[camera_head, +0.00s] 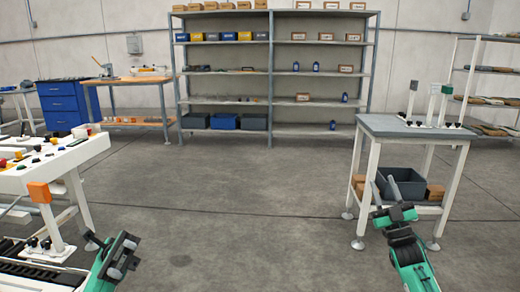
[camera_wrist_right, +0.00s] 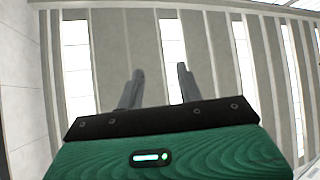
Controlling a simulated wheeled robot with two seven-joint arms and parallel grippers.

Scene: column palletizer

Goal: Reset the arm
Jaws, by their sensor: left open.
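My left gripper (camera_head: 108,244) is at the lower left of the head view, in front of the white workbench's right side. Its jaws are apart and nothing shows between them. My right gripper (camera_head: 394,198) is at the lower right of the head view, in front of the grey-topped table. In the right wrist view, the right gripper's two dark fingers (camera_wrist_right: 159,88) stand apart with an empty gap between them. That view points up at the ceiling, with bright light strips behind the fingers.
A white workbench (camera_head: 78,152) with small coloured parts stands at the left. A grey-topped table (camera_head: 400,127) stands at the right, with a dark bin (camera_head: 405,184) on its lower shelf. A tall shelf rack (camera_head: 271,85) stands at the back. The middle floor (camera_head: 255,190) is clear.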

